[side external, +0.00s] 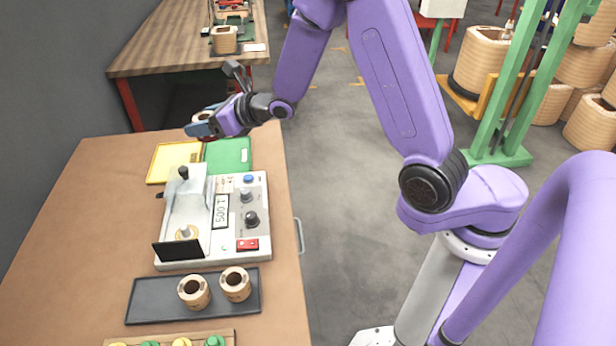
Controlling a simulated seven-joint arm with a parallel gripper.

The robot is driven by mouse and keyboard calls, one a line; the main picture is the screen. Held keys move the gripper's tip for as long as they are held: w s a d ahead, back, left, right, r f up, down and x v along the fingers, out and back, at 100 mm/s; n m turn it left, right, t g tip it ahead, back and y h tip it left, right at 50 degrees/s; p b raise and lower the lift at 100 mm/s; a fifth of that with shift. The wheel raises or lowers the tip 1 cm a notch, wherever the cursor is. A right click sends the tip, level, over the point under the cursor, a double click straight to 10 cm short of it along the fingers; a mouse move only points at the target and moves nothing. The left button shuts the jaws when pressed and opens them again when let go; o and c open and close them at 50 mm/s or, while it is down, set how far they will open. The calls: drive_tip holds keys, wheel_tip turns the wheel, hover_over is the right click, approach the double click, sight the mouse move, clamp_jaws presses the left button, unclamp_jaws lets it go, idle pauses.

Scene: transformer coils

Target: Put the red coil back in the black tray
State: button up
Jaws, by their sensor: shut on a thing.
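My gripper (199,128) is at the far end of the workbench, raised above the yellow and green trays, and shut on a coil (201,116). Only a pale rim of that coil shows behind the fingers, so its colour marking cannot be told. The black tray (146,302) lies at the near end of the bench, well away from my gripper. Two tan coils with dark holes stand upright in it, one near the middle (194,292) and one to the right (236,285). The left part of the tray is bare. No coil is clearly red.
A grey test machine (258,215) with a clear cover and knobs stands between gripper and black tray. The yellow tray (160,170) and green tray (228,155) lie behind it. A wooden rack (120,341) with green and yellow tops is at the near edge. The bench's left side is clear.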

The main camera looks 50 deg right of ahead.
drive_tip(key=s+d+r+m+h, duration=0.1)
drive_tip(key=d+r+h, duration=0.1)
drive_tip(key=d, duration=0.5)
drive_tip(key=s+d+r+m+h, duration=0.2)
drive_tip(key=d+r, duration=0.3)
drive_tip(key=d, duration=0.2)
drive_tip(key=shift+d+t, duration=0.2)
drive_tip(key=shift+t, duration=0.1)
drive_tip(key=shift+a, duration=0.1)
drive_tip(key=w+a+f+n+y, duration=0.1)
drive_tip(key=a+f, duration=0.1)
drive_tip(key=a, duration=0.3)
drive_tip(key=w+a+f+n+y, duration=0.1)
drive_tip(key=a+f+y, duration=0.1)
drive_tip(key=a, duration=0.3)
drive_tip(key=w+a+f+n+g+y, duration=0.1)
drive_tip(key=a+f, duration=0.2)
drive_tip(key=a, duration=0.2)
drive_tip(key=shift+a+f, duration=0.3)
drive_tip(key=shift+f, duration=0.1)
drive_tip(key=n+g+y, duration=0.1)
drive_tip(key=n+y, duration=0.2)
hover_over(184, 228)
wheel_tip(184, 228, down, 7)
drive_tip(key=shift+f, duration=0.15)
drive_tip(key=shift+f, duration=4.8)
drive_tip(key=shift+f, duration=0.1)
